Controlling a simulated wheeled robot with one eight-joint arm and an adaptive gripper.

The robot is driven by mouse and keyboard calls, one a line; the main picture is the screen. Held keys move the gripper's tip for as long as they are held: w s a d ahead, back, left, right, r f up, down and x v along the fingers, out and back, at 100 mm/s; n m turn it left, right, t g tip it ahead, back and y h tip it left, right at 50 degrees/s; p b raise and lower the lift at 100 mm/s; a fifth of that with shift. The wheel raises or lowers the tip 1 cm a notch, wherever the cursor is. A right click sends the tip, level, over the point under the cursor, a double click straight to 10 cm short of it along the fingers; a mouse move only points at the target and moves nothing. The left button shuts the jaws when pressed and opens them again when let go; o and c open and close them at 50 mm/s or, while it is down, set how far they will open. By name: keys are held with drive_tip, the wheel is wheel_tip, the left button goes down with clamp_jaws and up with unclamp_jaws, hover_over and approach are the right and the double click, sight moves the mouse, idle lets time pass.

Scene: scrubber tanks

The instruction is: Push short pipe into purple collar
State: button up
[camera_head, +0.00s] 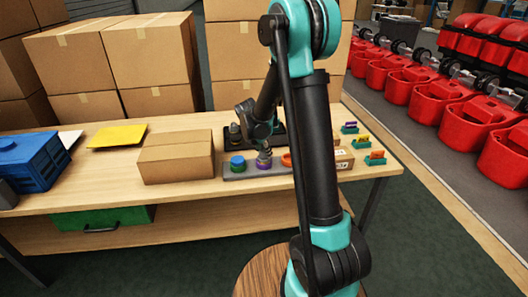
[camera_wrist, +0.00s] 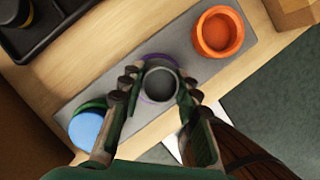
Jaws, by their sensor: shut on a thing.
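My gripper (camera_wrist: 158,80) is shut on a short grey pipe (camera_wrist: 162,84), with one finger on each side of it. The pipe is hollow and its open end faces the wrist camera. The purple collar (camera_wrist: 155,56) shows only as a thin rim around and behind the pipe. It sits in the middle of a grey board (camera_wrist: 196,75). In the head view the purple collar (camera_head: 264,165) is directly under the pipe and gripper. The pipe looks roughly centred over the collar, but I cannot tell how deep it sits.
An empty orange collar (camera_wrist: 219,32) is on one end of the board, and a green collar with a blue piece (camera_wrist: 86,130) is on the other. A cardboard box (camera_head: 177,159) stands left of the board. A dark tray (camera_wrist: 45,25) lies behind it.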

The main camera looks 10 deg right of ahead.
drive_tip(key=o, duration=2.1)
drive_tip(key=shift+r, duration=0.1)
drive_tip(key=shift+r, duration=3.4)
drive_tip(key=s+d+f+m+y, duration=0.1)
drive_tip(key=s+m, duration=0.7)
drive_tip(key=s, duration=0.2)
drive_tip(key=s+d+f+m+y, duration=0.1)
drive_tip(key=s+m, duration=0.8)
drive_tip(key=s, duration=0.1)
drive_tip(key=s+d+f+m+t+y, duration=0.1)
drive_tip(key=s+d+f+m, duration=0.1)
drive_tip(key=s+m, duration=0.7)
drive_tip(key=shift+s, duration=0.7)
